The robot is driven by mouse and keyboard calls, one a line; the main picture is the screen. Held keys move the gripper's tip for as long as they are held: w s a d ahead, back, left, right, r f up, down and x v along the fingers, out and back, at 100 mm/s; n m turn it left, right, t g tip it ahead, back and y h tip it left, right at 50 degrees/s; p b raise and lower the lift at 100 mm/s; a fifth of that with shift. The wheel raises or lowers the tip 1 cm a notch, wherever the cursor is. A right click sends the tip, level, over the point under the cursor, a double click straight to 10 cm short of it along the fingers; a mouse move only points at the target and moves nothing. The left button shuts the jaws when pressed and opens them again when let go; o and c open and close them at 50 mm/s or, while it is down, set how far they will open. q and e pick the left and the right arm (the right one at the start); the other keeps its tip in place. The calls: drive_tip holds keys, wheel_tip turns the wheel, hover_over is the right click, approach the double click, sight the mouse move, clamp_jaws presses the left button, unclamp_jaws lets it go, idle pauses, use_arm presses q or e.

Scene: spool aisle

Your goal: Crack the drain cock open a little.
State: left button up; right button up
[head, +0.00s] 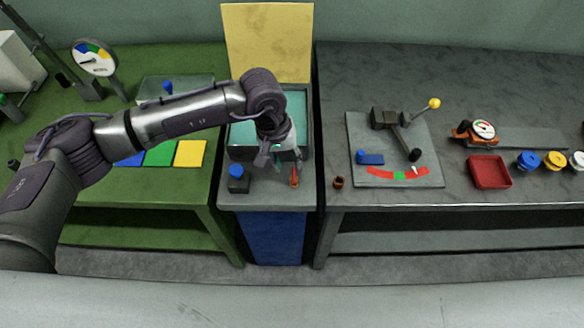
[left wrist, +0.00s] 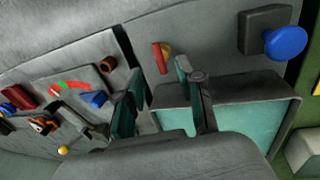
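The drain cock is a small red lever (head: 294,176) with a brass-coloured part, on the front ledge of the grey sink stand (head: 270,200). It also shows in the left wrist view as a red lever (left wrist: 158,57) beside a brass piece. My left gripper (head: 279,158) hangs over the front of the basin, just behind the cock. In the left wrist view its two fingers (left wrist: 158,72) are apart, with nothing between them. The lever lies beyond the fingertips, near the gap; I cannot tell the exact distance. My right gripper is in neither view.
A dark block with a blue knob (head: 236,171) stands left of the cock. The teal-lined basin (head: 308,110) lies behind, with a yellow panel (head: 268,42) at its back. A small brown cup (head: 338,183) and a lever plate (head: 430,150) are on the right table.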

sight(294, 177)
use_arm(q)
drive_tip(key=shift+d+f+p, duration=0.15)
drive_tip(key=shift+d+f, duration=0.05)
drive_tip(key=shift+f, duration=0.65)
drive_tip(key=shift+d+f+p, duration=0.15)
drive_tip(key=shift+f, duration=0.75)
drive_tip(key=shift+d+f+p, duration=0.15)
drive_tip(key=shift+d+f, duration=0.05)
drive_tip(key=shift+f, duration=0.65)
clamp_jaws()
